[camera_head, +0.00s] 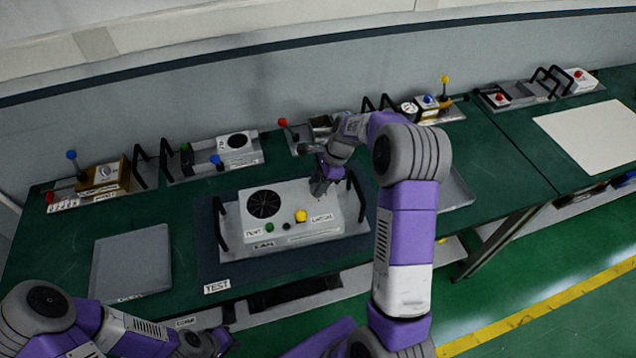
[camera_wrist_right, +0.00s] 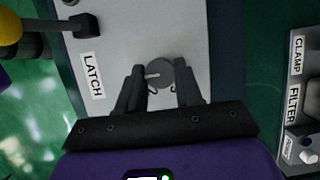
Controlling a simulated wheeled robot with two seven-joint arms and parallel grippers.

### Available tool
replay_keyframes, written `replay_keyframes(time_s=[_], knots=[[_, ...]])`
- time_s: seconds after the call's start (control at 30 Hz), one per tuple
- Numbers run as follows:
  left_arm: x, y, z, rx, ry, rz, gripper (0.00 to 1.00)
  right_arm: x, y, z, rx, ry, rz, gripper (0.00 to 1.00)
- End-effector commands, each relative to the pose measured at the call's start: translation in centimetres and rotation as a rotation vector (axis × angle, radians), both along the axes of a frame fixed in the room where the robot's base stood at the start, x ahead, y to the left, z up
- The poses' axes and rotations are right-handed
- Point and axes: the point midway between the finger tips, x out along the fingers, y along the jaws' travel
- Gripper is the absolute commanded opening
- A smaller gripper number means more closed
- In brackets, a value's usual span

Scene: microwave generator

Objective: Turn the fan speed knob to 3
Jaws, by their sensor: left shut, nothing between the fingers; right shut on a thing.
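The fan unit (camera_head: 290,190) is a light grey box with a round black fan grille (camera_head: 264,204), on a dark mat on the green table. Its knob (camera_wrist_right: 160,72) is a small grey disc with a pale pointer line toward the left in the right wrist view. My right gripper (camera_head: 322,188) is over the panel's right part; in the wrist view its two dark fingers (camera_wrist_right: 160,85) are shut on the knob's sides. The gripper hides the knob in the head view. Speed numbers are not readable. My left gripper (camera_head: 222,341) is shut and empty at the lower edge, away from the unit.
A yellow knob (camera_head: 301,215) and green button (camera_head: 269,227) are on the unit's front. A LATCH label (camera_wrist_right: 92,76) is left of the knob. Black handles (camera_head: 221,225) flank the unit. A grey tray (camera_head: 131,264) lies left; other modules line the wall.

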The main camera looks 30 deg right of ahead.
Motion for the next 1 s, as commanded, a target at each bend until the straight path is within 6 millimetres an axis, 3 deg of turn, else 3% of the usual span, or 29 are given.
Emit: replay_keyframes(time_s=[0.27,1.0], knots=[[0.0,0.0,1.3,0.000,0.000,0.000,0.00,0.1,0.0,0.2,0.002,0.002,0.155,0.05],[0.0,0.0,4.3,0.000,0.000,0.000,0.00,0.6,0.2,0.1,0.003,0.001,0.851,0.05]])
